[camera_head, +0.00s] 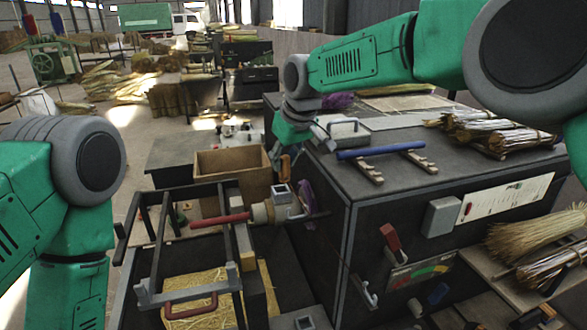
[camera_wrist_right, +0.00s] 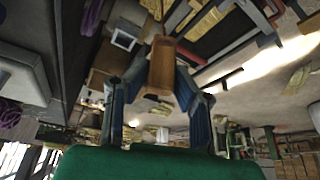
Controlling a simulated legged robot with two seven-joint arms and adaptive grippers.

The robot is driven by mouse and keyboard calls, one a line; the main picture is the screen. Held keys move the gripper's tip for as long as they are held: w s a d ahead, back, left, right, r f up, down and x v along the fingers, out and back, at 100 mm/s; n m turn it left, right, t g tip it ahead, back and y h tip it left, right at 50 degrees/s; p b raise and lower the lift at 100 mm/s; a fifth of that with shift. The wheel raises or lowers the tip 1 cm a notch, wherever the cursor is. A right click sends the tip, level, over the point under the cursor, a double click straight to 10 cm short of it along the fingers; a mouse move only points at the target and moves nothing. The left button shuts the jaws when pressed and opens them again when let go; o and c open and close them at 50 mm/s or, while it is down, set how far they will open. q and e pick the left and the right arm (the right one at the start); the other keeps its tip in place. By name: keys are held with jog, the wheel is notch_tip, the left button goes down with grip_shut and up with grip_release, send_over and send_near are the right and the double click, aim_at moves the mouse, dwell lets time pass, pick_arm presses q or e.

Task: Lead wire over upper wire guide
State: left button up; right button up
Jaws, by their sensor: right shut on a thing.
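My right gripper (camera_head: 284,151) hangs from the green arm at the left end of the dark bench. It is shut on a small brown handle (camera_head: 286,168). In the right wrist view the handle (camera_wrist_right: 162,66) lies between the blue-grey fingers. I cannot clearly identify the upper wire guide. My left arm comes in at the left; its gripper is out of view.
A dark frame with a red roller (camera_head: 220,220) stands below the right gripper, beside an open wooden box (camera_head: 232,157). A purple cord (camera_head: 306,196) hangs near the cabinet edge. Straw bundles (camera_head: 496,134) lie on the bench top (camera_head: 400,185). A red lever (camera_head: 390,236) sticks out of the cabinet front.

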pick_arm(q)
jog(key=shift+a+f+b, duration=0.25)
jog(key=shift+f+b, duration=0.2)
jog(key=shift+f, duration=0.1)
jog(key=shift+a+f+b, duration=0.2)
jog(key=shift+f+b, duration=0.25)
jog(key=shift+f, duration=0.05)
pick_arm(e)
jog(key=x, duration=0.9)
jog(key=shift+w+a, duration=0.2)
jog(key=shift+w, duration=0.05)
pick_arm(q)
jog(key=shift+d+r, duration=0.1)
jog(key=shift+d, duration=0.2)
pick_arm(e)
jog(key=shift+d, duration=0.3)
pick_arm(q)
jog(key=shift+a, duration=0.2)
pick_arm(e)
jog(key=shift+a, duration=0.3)
pick_arm(q)
jog(key=shift+d, duration=0.1)
pick_arm(e)
jog(key=shift+d, duration=0.2)
